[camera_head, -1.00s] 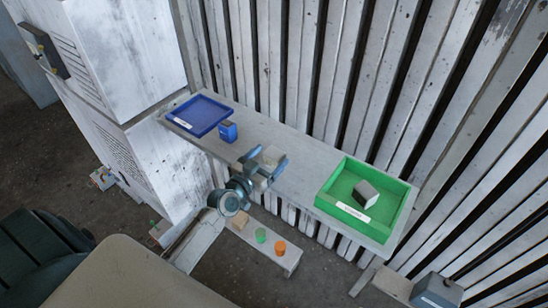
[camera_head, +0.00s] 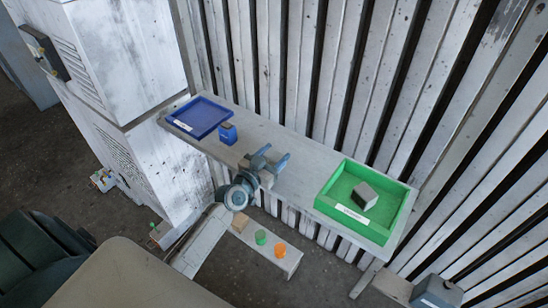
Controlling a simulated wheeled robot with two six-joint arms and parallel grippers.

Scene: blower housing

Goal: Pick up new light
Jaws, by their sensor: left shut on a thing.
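My left gripper (camera_head: 271,160) is over the grey shelf (camera_head: 300,158), near its front edge. It is shut on a small pale block (camera_head: 266,178), mostly hidden by the fingers and wrist. I cannot tell whether the block touches the shelf. The green tray (camera_head: 402,212) at the right end of the shelf holds a grey and dark box-shaped part (camera_head: 364,196). No label names the new light legibly, so I cannot tell which part it is. My right gripper is not in view.
A lower bench (camera_head: 292,262) carries a tan block (camera_head: 240,222), a green piece (camera_head: 261,237) and an orange piece (camera_head: 279,247). The shelf between gripper and green tray is clear.

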